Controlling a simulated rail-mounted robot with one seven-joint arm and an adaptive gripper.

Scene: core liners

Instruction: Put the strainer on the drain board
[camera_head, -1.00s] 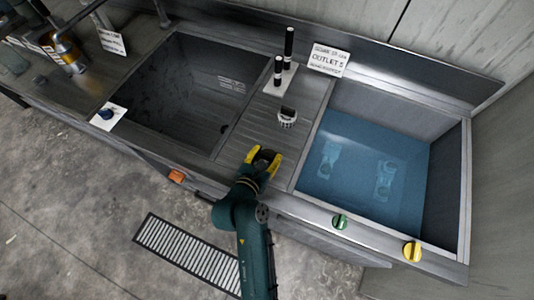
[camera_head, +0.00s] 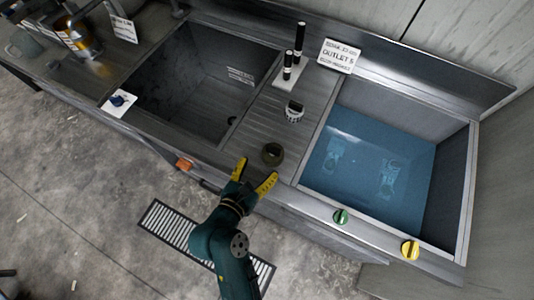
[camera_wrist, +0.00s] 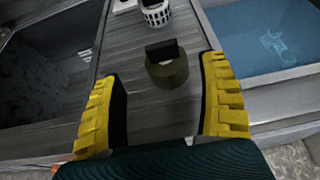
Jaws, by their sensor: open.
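The ribbed metal drain board (camera_head: 255,130) lies between the two basins. An olive-green round piece with a black block grip (camera_wrist: 167,70) stands upright near its front end; it also shows in the head view (camera_head: 272,154). A white slotted basket with a black top (camera_head: 294,111) stands farther back on the board and shows in the wrist view (camera_wrist: 156,13). Which of them is the strainer I cannot tell for certain. My gripper (camera_head: 257,171) is wide open and empty, just in front of the olive piece, with clear gaps on both sides of it.
The left basin (camera_head: 195,80) is empty; the right basin holds blue water (camera_head: 370,165). Two black-topped posts on a white plate (camera_head: 290,75) stand behind the basket, beside an outlet sign (camera_head: 338,56). Green (camera_head: 341,216) and yellow (camera_head: 410,250) knobs line the front edge.

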